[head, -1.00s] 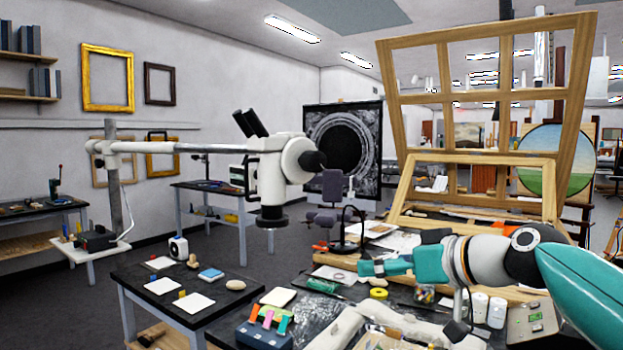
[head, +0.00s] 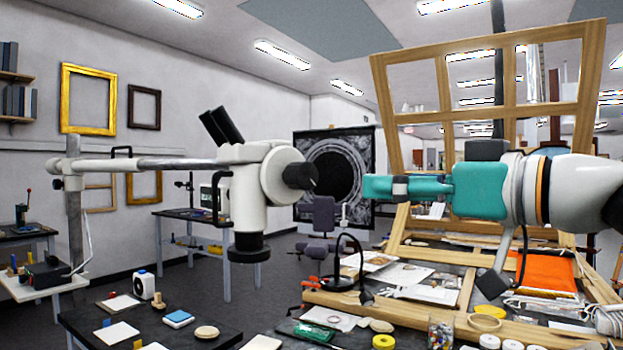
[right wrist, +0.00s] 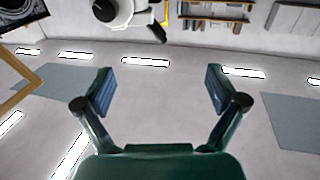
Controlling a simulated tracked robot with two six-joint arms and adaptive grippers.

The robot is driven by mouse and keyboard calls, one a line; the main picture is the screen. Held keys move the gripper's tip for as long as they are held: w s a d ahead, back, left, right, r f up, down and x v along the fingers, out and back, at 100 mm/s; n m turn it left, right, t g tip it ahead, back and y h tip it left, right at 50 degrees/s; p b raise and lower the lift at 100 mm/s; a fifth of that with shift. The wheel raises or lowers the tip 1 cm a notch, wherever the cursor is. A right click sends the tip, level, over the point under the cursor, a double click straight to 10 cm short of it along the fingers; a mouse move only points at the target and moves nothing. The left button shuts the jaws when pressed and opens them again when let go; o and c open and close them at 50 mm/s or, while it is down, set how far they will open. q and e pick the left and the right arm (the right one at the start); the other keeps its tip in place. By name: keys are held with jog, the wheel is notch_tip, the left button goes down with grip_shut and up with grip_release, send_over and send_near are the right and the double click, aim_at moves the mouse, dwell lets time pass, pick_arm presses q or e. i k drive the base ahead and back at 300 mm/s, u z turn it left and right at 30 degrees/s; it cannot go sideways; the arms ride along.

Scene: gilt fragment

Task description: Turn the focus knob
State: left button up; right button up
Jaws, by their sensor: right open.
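The microscope (head: 250,190) is white, with black eyepieces and a long horizontal arm, left of centre in the head view. Its black focus knob (head: 300,176) sticks out to the right from the round white housing. In the right wrist view the microscope shows upside down at the top edge, with the knob (right wrist: 104,10) towards the camera. My right gripper (head: 372,188) is teal and lies to the right of the knob at about its height, with a visible gap between them. Its fingers (right wrist: 160,80) are spread and empty. My left gripper is not in view.
Below stands a dark table (head: 85,325) with cards and small items. A workbench at right holds a black lamp (head: 352,265), tape rolls, papers and a wooden frame (head: 590,90). A dark round-patterned panel (head: 360,150) stands behind the knob and gripper.

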aim_at(302, 177)
jog(key=u, duration=0.05)
jog(key=i, duration=1.05)
jog(key=z, duration=0.05)
